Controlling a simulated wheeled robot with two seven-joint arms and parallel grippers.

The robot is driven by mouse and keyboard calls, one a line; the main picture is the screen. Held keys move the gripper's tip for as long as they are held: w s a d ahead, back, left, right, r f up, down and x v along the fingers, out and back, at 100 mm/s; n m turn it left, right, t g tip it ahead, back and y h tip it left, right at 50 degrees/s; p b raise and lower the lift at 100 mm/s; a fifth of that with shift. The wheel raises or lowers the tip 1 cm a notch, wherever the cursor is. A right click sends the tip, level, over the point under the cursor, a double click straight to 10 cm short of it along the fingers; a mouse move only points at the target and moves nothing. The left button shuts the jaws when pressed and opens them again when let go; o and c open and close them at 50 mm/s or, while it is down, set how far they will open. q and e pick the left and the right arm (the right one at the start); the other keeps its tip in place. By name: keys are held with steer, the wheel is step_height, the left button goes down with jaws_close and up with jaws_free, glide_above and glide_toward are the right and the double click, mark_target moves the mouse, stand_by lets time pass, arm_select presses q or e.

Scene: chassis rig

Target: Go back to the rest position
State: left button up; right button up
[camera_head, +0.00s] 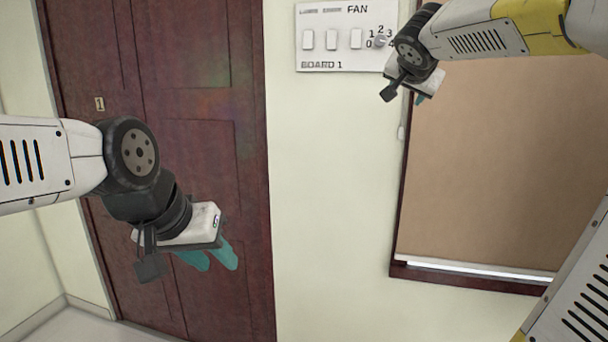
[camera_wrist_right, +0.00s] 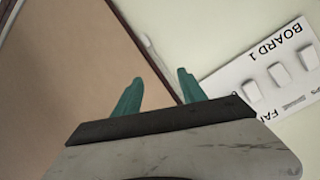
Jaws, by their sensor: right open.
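My left gripper (camera_head: 207,260) hangs at the left of the head view, in front of the dark wooden door. Its two teal fingers lie close together, and the gap between them is unclear. My right gripper (camera_head: 420,98) is at the upper right, just below and right of the white switch board (camera_head: 333,62) marked BOARD 1. In the right wrist view its two teal fingers (camera_wrist_right: 158,90) stand apart with nothing between them. The switch board also shows in the right wrist view (camera_wrist_right: 235,88), to the right of the fingers, tilted in the picture.
The dark red-brown door (camera_head: 205,90) with a number 1 plate fills the left. A brown panel (camera_head: 485,170) in a dark frame is at the right, behind my right arm. Pale wall (camera_head: 325,200) lies between them. The board has several switches and a fan knob (camera_head: 379,42).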

steer(key=s+a+f+n+g+y, duration=0.2)
steer(key=s+a+f+n, duration=0.1)
steer(key=s+f, duration=0.5)
steer(key=s+a+f+n+g+y, duration=0.2)
steer(key=s+a+f, duration=0.2)
steer(key=s+f, duration=0.4)
steer(key=s+a+f+n+g+y, duration=0.1)
steer(key=s+a+f+n+g, duration=0.2)
steer(key=s+f, duration=0.5)
steer(key=s+a, duration=0.1)
steer(key=s, duration=0.4)
steer(key=shift+f+n+y, duration=0.3)
steer(key=shift+f+y, duration=0.1)
